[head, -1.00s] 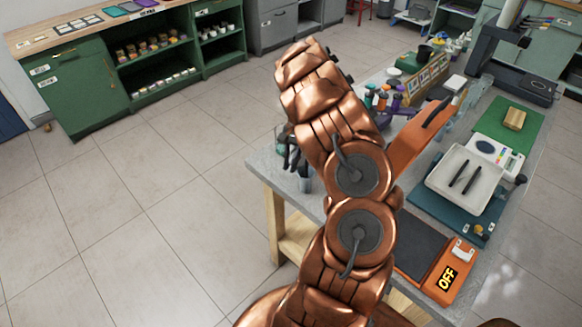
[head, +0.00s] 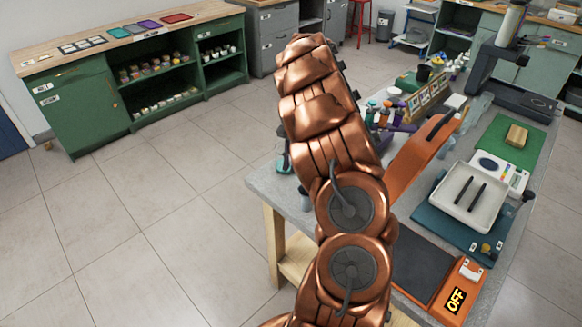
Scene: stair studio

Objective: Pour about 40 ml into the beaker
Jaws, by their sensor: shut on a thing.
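My copper arm rises through the middle of the head view and covers what lies behind it. My gripper is hidden behind the arm, so neither its fingers nor anything in them shows. A glass vessel with a teal tint (head: 283,162) shows partly at the left edge of the arm, near the bench's far left corner. I cannot tell whether it is the beaker, how much it holds, or whether it is touched. No pouring stream is visible.
The grey bench (head: 268,185) holds an orange device marked OFF (head: 455,300), a white tray with two dark rods (head: 487,205), a balance (head: 497,172), a green mat (head: 530,150) and several coloured-top bottles (head: 393,105). A green cabinet (head: 75,115) stands beyond open floor.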

